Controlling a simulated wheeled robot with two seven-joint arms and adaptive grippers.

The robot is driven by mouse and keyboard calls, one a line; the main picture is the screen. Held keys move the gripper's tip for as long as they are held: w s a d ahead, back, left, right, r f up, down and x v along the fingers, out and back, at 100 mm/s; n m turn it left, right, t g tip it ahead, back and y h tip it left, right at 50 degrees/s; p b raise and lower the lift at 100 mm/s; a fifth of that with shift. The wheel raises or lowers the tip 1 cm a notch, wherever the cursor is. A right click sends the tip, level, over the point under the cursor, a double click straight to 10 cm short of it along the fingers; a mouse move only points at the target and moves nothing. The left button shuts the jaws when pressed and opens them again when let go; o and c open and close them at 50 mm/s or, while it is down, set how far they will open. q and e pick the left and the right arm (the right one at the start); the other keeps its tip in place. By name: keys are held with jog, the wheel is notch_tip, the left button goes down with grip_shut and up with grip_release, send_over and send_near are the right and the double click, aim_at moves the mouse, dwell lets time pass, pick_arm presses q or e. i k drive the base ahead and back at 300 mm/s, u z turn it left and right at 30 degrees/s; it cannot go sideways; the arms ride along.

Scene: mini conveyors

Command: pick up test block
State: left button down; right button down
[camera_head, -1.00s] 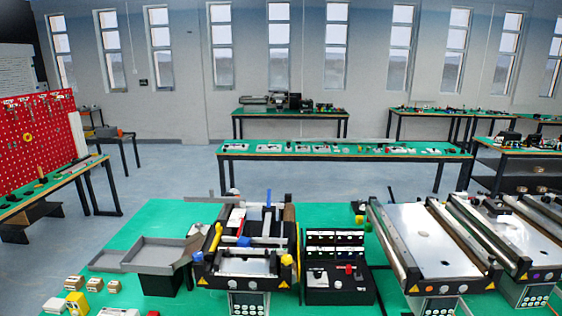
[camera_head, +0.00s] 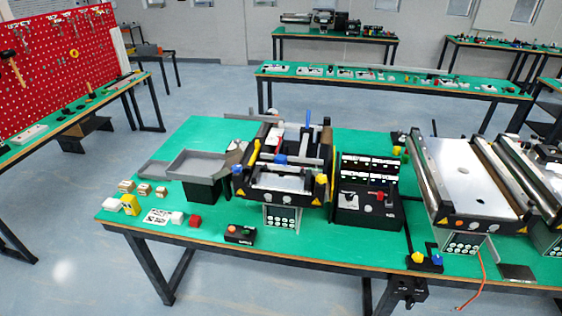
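No object is labelled as the test block, so I cannot tell which one it is. Several small blocks lie at the left front of the green table (camera_head: 130,235). They include a tan block (camera_head: 126,186), a yellow block (camera_head: 130,205), a white block (camera_head: 177,218) and a red block (camera_head: 195,221). Neither of my grippers is in view.
A grey tray (camera_head: 205,163) stands left of the conveyor. A black control panel (camera_head: 367,205) stands right of it, and a larger conveyor (camera_head: 462,180) is farther right. A small button box (camera_head: 240,234) sits at the front edge.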

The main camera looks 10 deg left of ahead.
aim_at(280, 159)
jog(key=z, duration=0.1)
jog(key=k, duration=0.5)
jog(key=u, duration=1)
jog(key=i, duration=0.6)
jog(key=u, duration=0.45)
jog(key=i, duration=0.85)
jog(key=z, duration=0.35)
